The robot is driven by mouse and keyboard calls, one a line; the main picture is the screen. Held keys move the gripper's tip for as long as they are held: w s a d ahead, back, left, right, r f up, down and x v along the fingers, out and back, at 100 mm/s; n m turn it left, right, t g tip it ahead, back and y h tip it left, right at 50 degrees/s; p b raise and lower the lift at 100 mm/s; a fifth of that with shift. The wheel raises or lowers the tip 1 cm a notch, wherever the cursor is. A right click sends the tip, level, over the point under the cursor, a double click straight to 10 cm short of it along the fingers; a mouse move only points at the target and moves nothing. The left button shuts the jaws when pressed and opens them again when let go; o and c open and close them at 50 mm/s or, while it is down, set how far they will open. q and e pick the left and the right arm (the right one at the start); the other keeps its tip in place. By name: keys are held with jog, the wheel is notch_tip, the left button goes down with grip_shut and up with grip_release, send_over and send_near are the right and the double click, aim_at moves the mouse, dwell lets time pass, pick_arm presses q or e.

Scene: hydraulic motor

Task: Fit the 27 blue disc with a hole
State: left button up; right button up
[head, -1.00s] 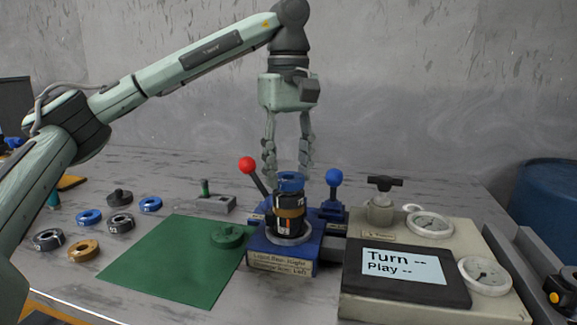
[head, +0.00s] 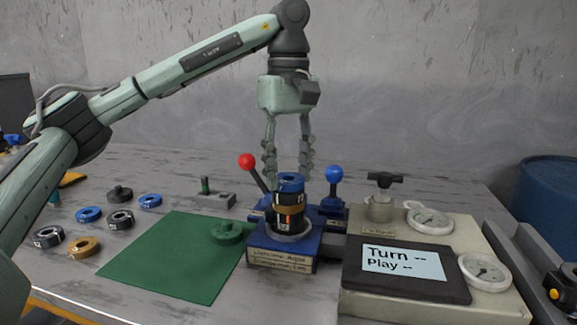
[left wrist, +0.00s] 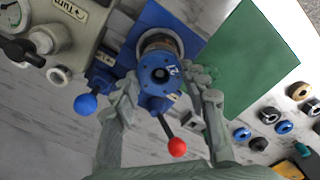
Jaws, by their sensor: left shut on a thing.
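The blue disc with a hole (head: 291,182) is at the top of a stack of black and orange-brown rings (head: 289,210) on the blue motor base (head: 282,250). It looks level and in line with the stack; I cannot tell whether it is fully seated. In the left wrist view the disc (left wrist: 160,73) shows its round hole and a white number that seems to read 27. My left gripper (head: 288,176) points down from above, with its fingers on either side of the disc, shut on it. My right gripper is not in view.
Red-knobbed (head: 247,162) and blue-knobbed (head: 334,174) levers rise close beside the stack. A green mat (head: 180,255) with a green disc (head: 227,232) lies left, with several loose rings beyond. A gauge panel (head: 415,270) stands right.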

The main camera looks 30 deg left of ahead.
pick_arm(q)
jog(key=o, duration=1.4)
jog(key=o, duration=0.4)
jog(key=shift+r+p, duration=2.35)
jog(key=shift+r, duration=0.1)
